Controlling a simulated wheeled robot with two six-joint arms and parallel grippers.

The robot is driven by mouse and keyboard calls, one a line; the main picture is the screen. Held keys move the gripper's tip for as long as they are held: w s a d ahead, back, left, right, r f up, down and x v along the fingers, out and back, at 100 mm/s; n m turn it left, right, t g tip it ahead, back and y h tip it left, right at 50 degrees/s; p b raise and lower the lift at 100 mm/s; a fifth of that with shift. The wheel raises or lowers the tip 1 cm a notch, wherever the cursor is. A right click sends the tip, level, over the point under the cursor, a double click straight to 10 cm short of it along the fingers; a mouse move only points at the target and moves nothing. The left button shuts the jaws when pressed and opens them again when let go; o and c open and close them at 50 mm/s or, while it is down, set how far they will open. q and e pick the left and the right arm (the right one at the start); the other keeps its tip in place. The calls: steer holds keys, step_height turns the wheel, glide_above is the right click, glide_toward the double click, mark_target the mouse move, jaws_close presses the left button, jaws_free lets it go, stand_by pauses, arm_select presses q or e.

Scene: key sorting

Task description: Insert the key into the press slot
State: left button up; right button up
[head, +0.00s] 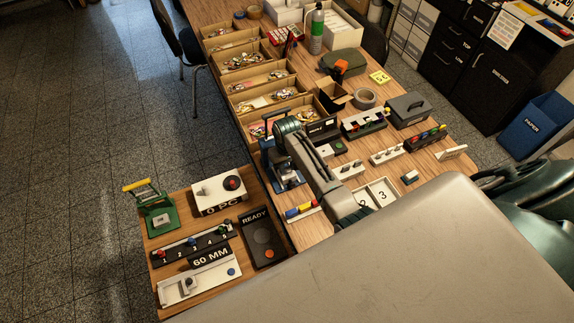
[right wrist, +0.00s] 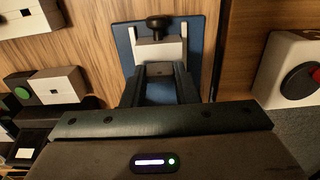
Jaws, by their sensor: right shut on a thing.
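The blue press (head: 288,182) stands near the left edge of the long table. In the right wrist view its blue base (right wrist: 197,40), a pale block (right wrist: 147,50) and a black knob (right wrist: 156,23) show just beyond my fingers. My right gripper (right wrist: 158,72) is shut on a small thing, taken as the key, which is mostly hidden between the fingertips. The fingertips are right at the pale block. I cannot tell whether the key is in the slot. In the head view my right arm covers part of the press. My left gripper is not in view.
Wooden bins (head: 262,82) of keys stand behind the press. A lower side table holds a white box with a red knob (head: 232,183), a black READY box (head: 263,240) and a numbered rack (head: 185,247). A white numbered tray (head: 380,192) lies to the right.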

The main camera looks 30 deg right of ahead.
steer(key=o, duration=1)
step_height(320, 180, up, 11)
steer(key=b, duration=0.2)
steer(key=shift+f+b, duration=0.1)
steer(key=shift+b, duration=0.3)
